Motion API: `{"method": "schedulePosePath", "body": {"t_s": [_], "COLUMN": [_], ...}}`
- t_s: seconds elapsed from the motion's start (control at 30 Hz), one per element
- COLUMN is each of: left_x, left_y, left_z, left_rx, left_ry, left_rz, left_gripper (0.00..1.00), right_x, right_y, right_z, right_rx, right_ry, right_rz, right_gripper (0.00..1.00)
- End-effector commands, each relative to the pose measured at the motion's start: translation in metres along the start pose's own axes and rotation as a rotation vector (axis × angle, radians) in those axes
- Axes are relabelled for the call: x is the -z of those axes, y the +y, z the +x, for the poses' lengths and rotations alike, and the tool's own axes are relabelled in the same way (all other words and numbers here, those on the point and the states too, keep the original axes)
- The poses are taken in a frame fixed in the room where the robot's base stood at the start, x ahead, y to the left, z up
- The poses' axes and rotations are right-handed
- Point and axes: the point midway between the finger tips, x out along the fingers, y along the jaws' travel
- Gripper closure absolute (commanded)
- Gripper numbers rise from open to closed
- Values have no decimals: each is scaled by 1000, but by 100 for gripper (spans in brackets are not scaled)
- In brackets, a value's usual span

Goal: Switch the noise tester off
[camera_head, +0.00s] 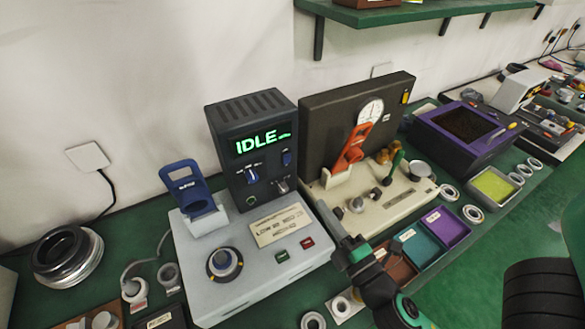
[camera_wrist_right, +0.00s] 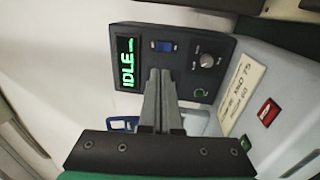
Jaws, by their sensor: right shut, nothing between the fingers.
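The noise tester (camera_head: 225,135) is a dark upright box on a pale grey base (camera_head: 210,255). Its screen (camera_head: 262,142) glows green with "IDLE". Its front has a blue switch (camera_head: 286,158), a blue knob (camera_head: 253,173) and a grey knob (camera_head: 282,186). The base carries a green button (camera_head: 281,256) and a red button (camera_head: 307,242). My right gripper (camera_head: 327,208) is shut and empty, in front of the tester's right side. In the right wrist view the fingertips (camera_wrist_right: 160,72) lie just below the blue switch (camera_wrist_right: 164,46) and hide the blue knob. My left gripper is out of view.
A beige instrument (camera_head: 395,205) with a dial and orange lever stands right of the tester. Coloured trays (camera_head: 446,225) and metal rings (camera_head: 449,193) lie to the right. Large rings (camera_head: 68,257) lie far left.

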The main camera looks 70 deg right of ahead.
Motion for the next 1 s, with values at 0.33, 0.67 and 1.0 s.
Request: {"method": "schedulePosePath", "body": {"t_s": [0.33, 0.67, 1.0], "left_x": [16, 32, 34], "left_y": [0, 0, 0], "left_z": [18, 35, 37], "left_rx": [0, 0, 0], "left_ry": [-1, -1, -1], "left_rz": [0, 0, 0], "left_gripper": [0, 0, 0], "right_x": [-1, -1, 0], "right_y": [6, 4, 0], "right_z": [37, 108, 140], "right_rx": [-2, -3, -1], "right_ry": [-5, -3, 0], "right_rz": [1, 2, 1], "right_gripper": [100, 100, 100]}}
